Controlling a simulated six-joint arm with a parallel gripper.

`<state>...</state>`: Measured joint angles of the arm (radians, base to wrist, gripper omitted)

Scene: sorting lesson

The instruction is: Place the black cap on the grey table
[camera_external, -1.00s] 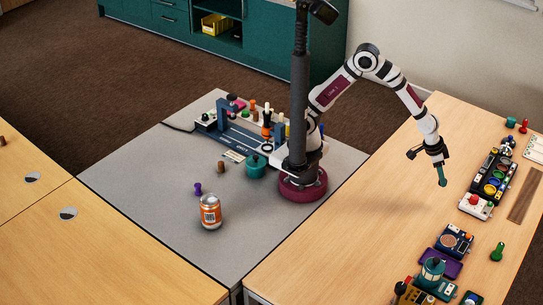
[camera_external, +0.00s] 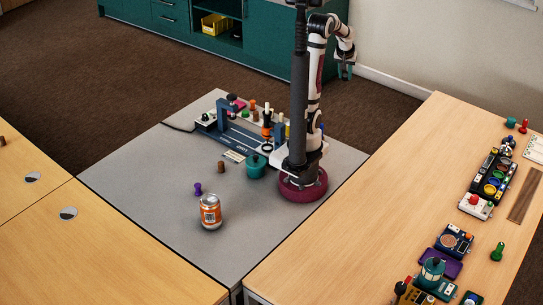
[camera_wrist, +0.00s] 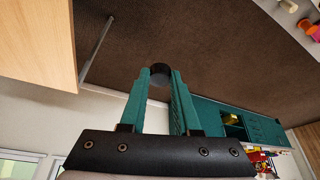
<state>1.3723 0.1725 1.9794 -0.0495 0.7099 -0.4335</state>
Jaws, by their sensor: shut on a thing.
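The black cap (camera_wrist: 160,69) shows in the wrist view as a small dark round thing between the tips of my teal fingers. My gripper (camera_wrist: 161,76) is shut on it. In the external view my gripper (camera_external: 346,72) hangs over the brown floor, behind the tables and right of the dark post. The cap is too small to make out there. The grey table (camera_external: 135,190) lies left of and in front of my base, well away from the gripper.
On the grey table stand an orange can (camera_external: 210,212), a purple peg (camera_external: 197,189), a brown piece (camera_external: 221,167), a teal pot (camera_external: 256,167) and a dark sorting rig (camera_external: 240,137). Its front-left area is clear. The right wooden table (camera_external: 370,220) holds several gadgets along its right side.

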